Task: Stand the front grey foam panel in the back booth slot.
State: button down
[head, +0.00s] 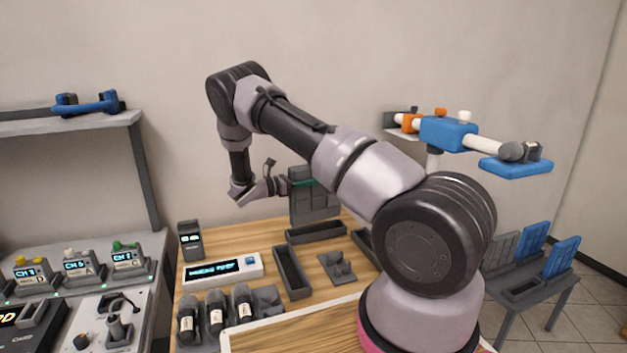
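A grey foam panel (314,204) with a grid face is upright at the back of the wooden table. My gripper (299,183) reaches it from the left, and a teal-edged finger lies across its upper part. My gripper appears shut on this panel. The back booth slot (316,232), a long dark trough, lies just below and in front of the panel's lower edge. I cannot clearly tell whether the panel is above or behind the slot. My arm hides part of the area to the right.
Another trough (292,272) runs along the left, and a third (364,243) is partly hidden. A small grey stand (338,267) sits between them. The right-hand rack (549,294) holds another grey panel (500,252), blue panels (532,241) and an empty front slot (522,288).

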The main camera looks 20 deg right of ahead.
aim_at(310, 197)
jog(key=shift+m+g, duration=0.6)
jog(key=shift+g, duration=0.3)
jog(key=shift+w+d+f, duration=0.1)
jog(key=shift+w+f, duration=0.15)
jog(key=shift+f, duration=0.85)
jog(key=shift+w+d+f, duration=0.15)
jog(key=shift+w+f, duration=0.05)
jog(key=shift+f, duration=0.85)
jog(key=shift+w+d+f, duration=0.1)
jog(key=shift+w+f, duration=0.15)
jog(key=shift+f, duration=0.85)
jog(key=shift+a+f, duration=0.15)
jog(key=shift+f, duration=0.4)
jog(key=c, duration=0.6)
grip_release()
jog(key=a, duration=1.1)
